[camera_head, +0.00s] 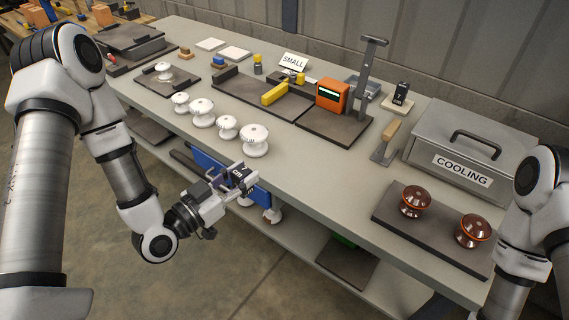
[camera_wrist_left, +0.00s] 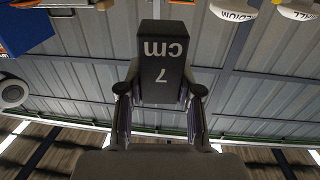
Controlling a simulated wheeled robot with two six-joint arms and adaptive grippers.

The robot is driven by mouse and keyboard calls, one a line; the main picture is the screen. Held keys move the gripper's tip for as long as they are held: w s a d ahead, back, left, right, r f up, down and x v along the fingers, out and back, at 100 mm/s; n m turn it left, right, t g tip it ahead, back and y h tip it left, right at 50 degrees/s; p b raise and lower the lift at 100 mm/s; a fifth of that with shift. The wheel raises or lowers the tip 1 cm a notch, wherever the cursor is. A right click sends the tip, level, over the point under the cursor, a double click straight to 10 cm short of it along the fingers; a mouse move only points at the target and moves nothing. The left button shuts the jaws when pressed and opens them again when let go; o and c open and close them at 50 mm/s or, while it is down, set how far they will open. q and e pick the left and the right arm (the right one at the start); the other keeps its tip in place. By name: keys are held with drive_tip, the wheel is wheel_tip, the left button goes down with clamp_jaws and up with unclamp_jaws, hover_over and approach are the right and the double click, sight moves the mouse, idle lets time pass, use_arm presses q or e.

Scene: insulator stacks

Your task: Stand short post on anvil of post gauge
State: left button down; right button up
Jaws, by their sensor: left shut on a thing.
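My left gripper (camera_head: 236,186) is shut on a dark block marked "7 cm" (camera_head: 241,175) and holds it off the table's front edge, in the air. In the left wrist view the block (camera_wrist_left: 165,62) stands between the two fingers, its marking upside down. The gauge, an orange box with a display (camera_head: 332,96), sits on a dark base plate beside a tall grey column (camera_head: 367,75) with a crossbar on top. It is beyond the gripper, to the right. I cannot tell which part is the anvil. My right gripper is out of view; only its arm shows.
Several white insulators (camera_head: 228,127) stand in a row near the front edge. A dark block marked "7 cm" (camera_head: 402,93) stands on a pale pad. A grey COOLING box (camera_head: 470,140) and a dark tray (camera_head: 440,232) with two brown insulators are at right.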

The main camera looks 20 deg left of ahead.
use_arm(q)
drive_tip(key=x, duration=0.4)
drive_tip(key=b+x, duration=0.1)
drive_tip(key=x, duration=0.3)
drive_tip(key=f+x, duration=0.1)
drive_tip(key=x, duration=0.3)
drive_tip(key=shift+w+a+f, duration=0.1)
drive_tip(key=shift+w+a, duration=0.15)
drive_tip(key=shift+w, duration=0.25)
drive_tip(key=shift+w+d+f, duration=0.1)
drive_tip(key=shift+w, duration=0.3)
drive_tip(key=shift+w+d, duration=0.2)
drive_tip(key=shift+w, duration=0.45)
wheel_tip(320, 180, down, 3)
drive_tip(key=shift+d, duration=0.1)
drive_tip(key=shift+w+f, duration=0.15)
drive_tip(key=shift+f, duration=0.05)
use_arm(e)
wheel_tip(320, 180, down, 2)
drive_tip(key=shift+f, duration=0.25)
